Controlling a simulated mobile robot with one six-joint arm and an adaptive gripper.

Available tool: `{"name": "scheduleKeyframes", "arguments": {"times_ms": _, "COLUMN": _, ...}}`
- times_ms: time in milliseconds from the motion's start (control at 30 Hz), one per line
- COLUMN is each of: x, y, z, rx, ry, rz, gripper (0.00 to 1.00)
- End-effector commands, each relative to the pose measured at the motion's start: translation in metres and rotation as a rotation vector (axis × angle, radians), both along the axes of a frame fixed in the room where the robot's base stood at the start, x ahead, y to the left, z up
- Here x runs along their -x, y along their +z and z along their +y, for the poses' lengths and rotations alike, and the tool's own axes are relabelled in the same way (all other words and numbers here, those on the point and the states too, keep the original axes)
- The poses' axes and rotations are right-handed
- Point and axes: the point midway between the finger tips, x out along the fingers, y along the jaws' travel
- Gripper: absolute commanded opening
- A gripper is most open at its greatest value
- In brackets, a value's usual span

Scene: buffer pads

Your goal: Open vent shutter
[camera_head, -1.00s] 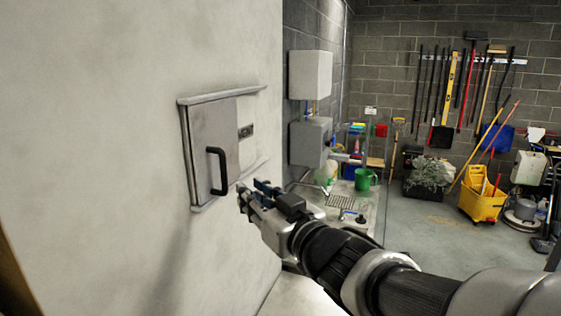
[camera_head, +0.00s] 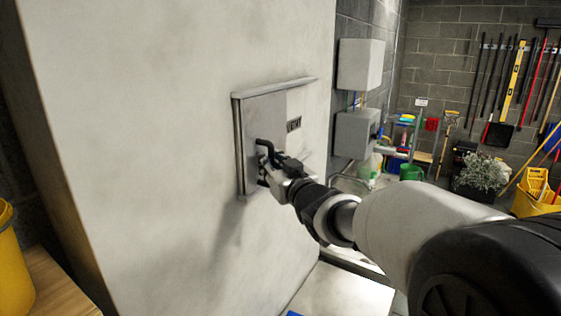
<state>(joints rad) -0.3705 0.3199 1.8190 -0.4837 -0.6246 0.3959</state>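The vent shutter (camera_head: 252,119) is a flat grey panel on the pale wall, at the left end of its upper rail (camera_head: 275,87). A dark label (camera_head: 294,125), partly covered by the panel's edge, shows to its right. The shutter's black handle (camera_head: 263,143) is partly hidden by my gripper. My gripper (camera_head: 266,167) is at the handle, its fingertips overlapping the handle in the picture. The fingers are too small and covered to show whether they are closed on it. The lower rail is mostly hidden behind my gripper and arm.
Two grey boxes (camera_head: 361,64) (camera_head: 355,135) hang on the block wall to the right. A yellow container (camera_head: 12,268) stands on a wooden surface (camera_head: 55,285) at lower left. Tools and a yellow bucket (camera_head: 536,192) are far right. The wall around the shutter is clear.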

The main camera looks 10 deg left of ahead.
Motion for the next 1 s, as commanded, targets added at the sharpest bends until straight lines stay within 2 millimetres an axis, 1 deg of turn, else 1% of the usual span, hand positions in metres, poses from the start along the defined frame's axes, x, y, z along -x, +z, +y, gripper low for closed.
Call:
{"name": "scheduleKeyframes", "arguments": {"times_ms": 167, "x": 0.0001, "y": -0.0002, "z": 0.0001, "rx": 0.0, "ry": 0.0, "rz": 0.0, "gripper": 0.21}}
{"name": "scheduleKeyframes", "arguments": {"times_ms": 500, "x": 0.0003, "y": 0.0, "z": -0.0001, "rx": 0.0, "ry": 0.0, "rz": 0.0, "gripper": 0.0}}
{"name": "scheduleKeyframes", "arguments": {"times_ms": 1000, "x": 0.0004, "y": 0.0, "z": 0.0, "rx": 0.0, "ry": 0.0, "rz": 0.0, "gripper": 0.0}}
